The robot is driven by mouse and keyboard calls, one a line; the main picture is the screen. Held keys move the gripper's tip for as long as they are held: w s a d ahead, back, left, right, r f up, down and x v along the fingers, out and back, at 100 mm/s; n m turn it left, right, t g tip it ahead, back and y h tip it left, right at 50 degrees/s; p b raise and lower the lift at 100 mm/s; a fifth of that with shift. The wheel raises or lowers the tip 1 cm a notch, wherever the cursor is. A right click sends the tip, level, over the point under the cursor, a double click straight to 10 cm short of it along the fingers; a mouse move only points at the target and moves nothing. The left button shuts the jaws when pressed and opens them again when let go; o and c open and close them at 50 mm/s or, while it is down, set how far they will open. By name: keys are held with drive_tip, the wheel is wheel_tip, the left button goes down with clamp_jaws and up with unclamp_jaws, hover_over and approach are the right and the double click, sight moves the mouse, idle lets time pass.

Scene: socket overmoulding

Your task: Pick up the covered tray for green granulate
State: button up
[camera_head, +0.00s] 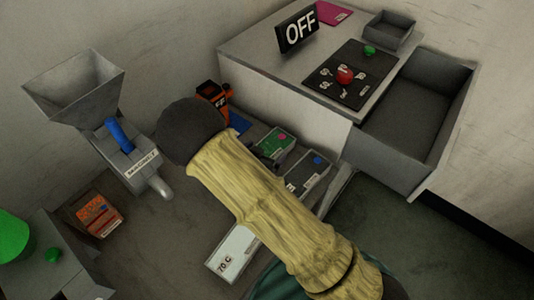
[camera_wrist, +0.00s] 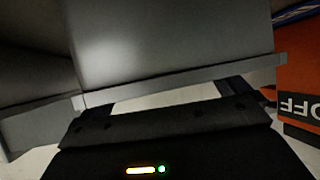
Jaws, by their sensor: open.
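A small grey tray with a green top and a pinkish spot (camera_head: 278,143) stands on the bench just right of my arm. A darker tray with a blue spot (camera_head: 308,172) stands beside it. I cannot read which is the covered tray for green granulate. In the wrist view a grey flat-sided body with a lip (camera_wrist: 175,45) fills the space ahead of my gripper (camera_wrist: 165,95). My gripper is open, its fingers near the two ends of that lip. I cannot tell whether they touch it. In the head view my arm hides the fingers.
An orange device (camera_head: 211,93) stands behind my wrist; an orange body (camera_wrist: 298,75) is close right of my gripper. A hopper machine (camera_head: 75,85) stands left, a light tray marked 70 C (camera_head: 232,252) in front. A control bench (camera_head: 285,85) and open bin (camera_head: 462,90) are right.

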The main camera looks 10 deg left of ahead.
drive_tip(key=shift+w+d+f, duration=0.1)
drive_tip(key=shift+w, duration=0.05)
drive_tip(key=shift+c, duration=0.2)
drive_tip(key=c, duration=1.3)
